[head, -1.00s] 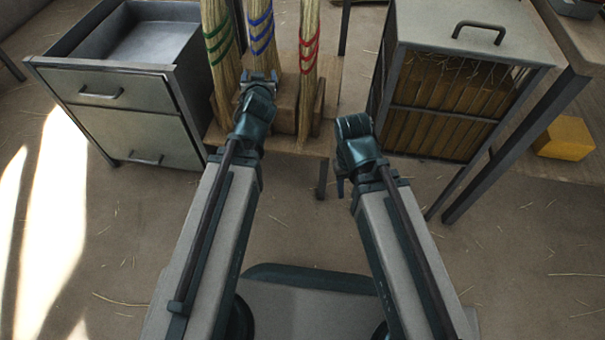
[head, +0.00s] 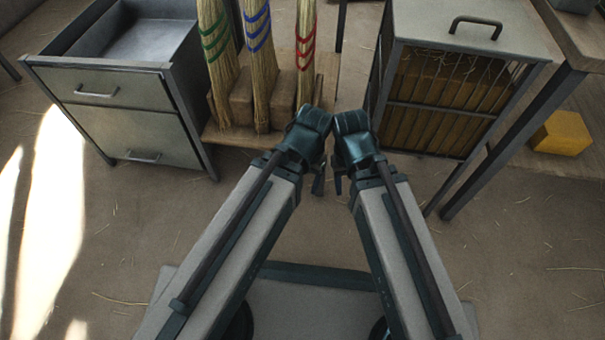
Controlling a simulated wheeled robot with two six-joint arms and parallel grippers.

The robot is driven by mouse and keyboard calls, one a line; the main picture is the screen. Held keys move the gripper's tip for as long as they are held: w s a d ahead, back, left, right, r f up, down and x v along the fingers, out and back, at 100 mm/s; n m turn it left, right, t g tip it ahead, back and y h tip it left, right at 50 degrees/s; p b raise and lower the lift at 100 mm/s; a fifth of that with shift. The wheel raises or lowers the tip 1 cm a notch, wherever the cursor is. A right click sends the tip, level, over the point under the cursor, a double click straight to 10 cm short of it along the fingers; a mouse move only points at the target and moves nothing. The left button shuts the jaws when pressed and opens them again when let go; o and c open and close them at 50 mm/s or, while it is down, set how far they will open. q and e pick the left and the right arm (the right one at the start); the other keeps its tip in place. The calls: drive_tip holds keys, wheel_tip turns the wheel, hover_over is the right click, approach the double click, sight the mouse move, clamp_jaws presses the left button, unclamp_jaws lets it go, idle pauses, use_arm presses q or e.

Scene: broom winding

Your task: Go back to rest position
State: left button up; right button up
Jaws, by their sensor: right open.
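My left gripper (head: 318,183) hangs at the inner end of the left arm, in the middle of the head view. My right gripper (head: 338,184) hangs just to its right, at the end of the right arm. Both point down and sit close together, in front of the broom stand. The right gripper is open, with nothing seen in it. The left fingers are mostly hidden by the wrist, and their opening cannot be made out. No object shows at either gripper.
Brooms with green (head: 217,45), blue (head: 258,35) and red (head: 305,50) bands stand upright on a wooden stand (head: 326,75). A metal drawer cabinet (head: 118,90) is at left. A caged box (head: 465,35), a table (head: 578,50) and a yellow block (head: 562,132) are at right.

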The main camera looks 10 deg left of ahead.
wheel_tip(320, 180, up, 45)
drive_tip(key=p, duration=4.4)
drive_tip(key=shift+f+p, duration=0.15)
drive_tip(key=shift+p, duration=0.2)
